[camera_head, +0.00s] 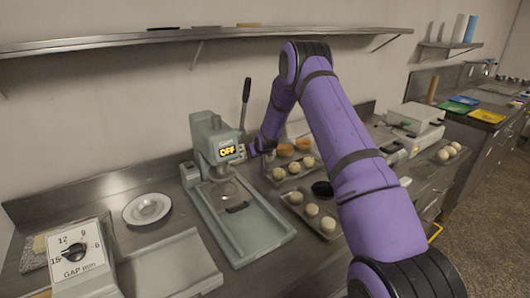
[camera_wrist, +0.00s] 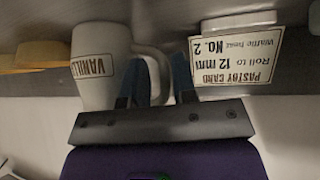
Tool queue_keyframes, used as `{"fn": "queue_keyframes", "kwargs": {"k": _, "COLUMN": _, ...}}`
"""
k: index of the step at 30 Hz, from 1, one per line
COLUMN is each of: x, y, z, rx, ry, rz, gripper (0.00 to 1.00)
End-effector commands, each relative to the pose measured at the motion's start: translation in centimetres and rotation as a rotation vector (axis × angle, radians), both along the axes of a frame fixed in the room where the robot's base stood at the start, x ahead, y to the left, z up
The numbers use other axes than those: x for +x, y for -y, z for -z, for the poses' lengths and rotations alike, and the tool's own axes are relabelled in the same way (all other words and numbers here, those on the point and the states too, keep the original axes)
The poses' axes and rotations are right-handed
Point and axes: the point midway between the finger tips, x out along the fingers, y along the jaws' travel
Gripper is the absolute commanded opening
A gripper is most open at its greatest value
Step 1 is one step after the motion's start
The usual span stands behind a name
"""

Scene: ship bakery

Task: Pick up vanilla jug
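The vanilla jug (camera_wrist: 96,66) is a cream jug with a "VANILLA" label, seen upside down in the wrist view, left of centre. Its looped handle (camera_wrist: 160,70) points right, toward my gripper (camera_wrist: 156,82). My gripper's two dark blue fingers stand apart, with part of the handle showing between them. I cannot tell whether they touch it. In the head view my gripper is small at the end of the purple arm, beside the grey press, and the jug cannot be made out.
A pastry card (camera_wrist: 236,60) is close to the right of the fingers. In the head view, the grey press (camera_head: 217,145) stands left of my gripper. Trays of dough balls (camera_head: 312,210) lie right of it. A wall shelf (camera_head: 130,40) runs above.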

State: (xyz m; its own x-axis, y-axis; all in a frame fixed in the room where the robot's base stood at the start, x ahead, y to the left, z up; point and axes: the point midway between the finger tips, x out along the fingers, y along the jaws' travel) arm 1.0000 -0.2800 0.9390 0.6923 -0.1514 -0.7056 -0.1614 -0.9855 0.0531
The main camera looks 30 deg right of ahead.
Motion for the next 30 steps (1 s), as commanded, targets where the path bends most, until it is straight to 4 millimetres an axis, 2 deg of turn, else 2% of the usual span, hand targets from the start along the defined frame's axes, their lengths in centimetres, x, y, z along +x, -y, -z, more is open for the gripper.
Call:
{"fn": "queue_keyframes", "kwargs": {"k": 2, "x": 0.0, "y": 0.0, "z": 0.0, "rx": 0.000, "ry": 0.000, "rz": 0.000, "gripper": 0.26}}
{"fn": "queue_keyframes", "kwargs": {"k": 6, "x": 0.0, "y": 0.0, "z": 0.0, "rx": 0.000, "ry": -0.001, "rz": 0.000, "gripper": 0.00}}
{"fn": "queue_keyframes", "kwargs": {"k": 20, "x": 0.0, "y": 0.0, "z": -0.2, "rx": 0.000, "ry": 0.001, "rz": 0.000, "gripper": 0.00}}
{"fn": "queue_keyframes", "kwargs": {"k": 30, "x": 0.1, "y": 0.0, "z": -2.0, "rx": 0.000, "ry": 0.002, "rz": 0.000, "gripper": 0.00}}
